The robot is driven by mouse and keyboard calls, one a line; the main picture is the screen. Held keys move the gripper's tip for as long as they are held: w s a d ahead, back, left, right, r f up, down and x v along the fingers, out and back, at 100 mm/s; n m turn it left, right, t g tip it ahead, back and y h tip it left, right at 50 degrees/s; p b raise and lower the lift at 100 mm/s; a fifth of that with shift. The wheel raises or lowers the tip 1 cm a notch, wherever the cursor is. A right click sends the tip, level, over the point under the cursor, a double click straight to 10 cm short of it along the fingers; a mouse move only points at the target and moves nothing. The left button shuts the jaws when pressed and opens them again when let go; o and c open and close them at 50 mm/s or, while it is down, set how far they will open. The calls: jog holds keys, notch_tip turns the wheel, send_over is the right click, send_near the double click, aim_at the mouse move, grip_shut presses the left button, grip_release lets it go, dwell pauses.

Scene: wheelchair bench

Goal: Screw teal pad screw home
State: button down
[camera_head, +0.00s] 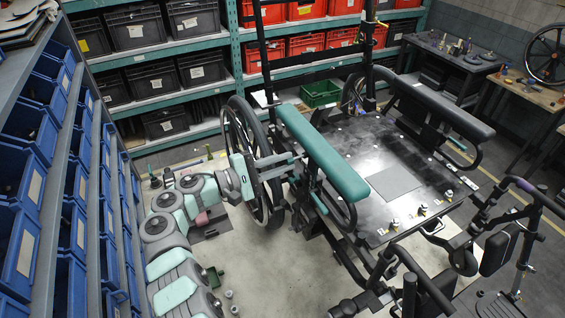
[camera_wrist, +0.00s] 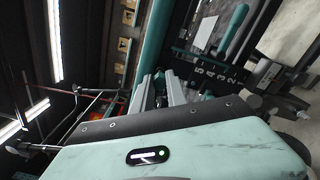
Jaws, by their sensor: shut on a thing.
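The teal pad (camera_head: 325,155) is a long armrest on the near side of the wheelchair bench, lying lengthwise above a curved black tube. It also shows in the wrist view (camera_wrist: 153,38), running up from my fingers. My gripper (camera_head: 297,158) reaches in from the left, with its fingertips close beside and below the pad. In the wrist view my gripper (camera_wrist: 160,82) has its two grey fingers close together around a small part below the pad. That part is the teal pad screw as far as I can tell, but the fingers hide it, so its depth does not show.
A large spoked wheel (camera_head: 248,160) stands close to my arm. The black seat plate (camera_head: 355,160) bears a grey square and several small fittings. A dark armrest (camera_head: 440,108) is on the far side. Blue bins (camera_head: 38,135) line the left shelf.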

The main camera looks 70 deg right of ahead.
jog(key=shift+x, duration=1.45)
dwell(4.0)
jog(key=shift+f, duration=0.1)
jog(key=shift+f+m+b, duration=0.15)
jog(key=shift+m+b, duration=0.55)
jog(key=shift+b, duration=0.3)
jog(key=m+b, duration=0.1)
jog(key=b, duration=0.1)
jog(key=shift+m+b, duration=0.3)
jog(key=shift+b, duration=0.05)
jog(key=shift+m+b, duration=0.3)
jog(key=shift+b, duration=0.15)
jog(key=m+b, duration=0.2)
jog(key=b, duration=0.2)
jog(key=shift+m+b, duration=0.5)
jog(key=shift+b, duration=0.05)
